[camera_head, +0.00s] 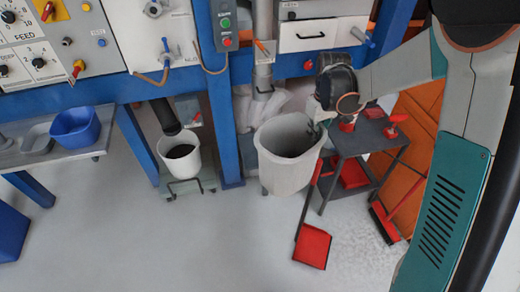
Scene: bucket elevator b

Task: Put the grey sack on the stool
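A large light grey open container (284,177), perhaps the thing called the grey sack, stands upright near the middle, in front of the blue frame. Its inside looks dark and empty. My gripper (318,128) is at its right rim, seeming to touch it; the fingers are small and partly hidden, so I cannot tell whether they grip the rim. A dark grey stand with a flat top (372,137), perhaps the stool, is just right of the container, below my wrist. Pale, sack-like shapes (272,104) show behind the container, partly hidden by it.
Red items (393,124) lie on the stand. A red dustpan (312,246) and a red broom (384,222) are on the floor in front. A white bucket (180,157) stands on the left. A blue tub (75,127) sits on a side table.

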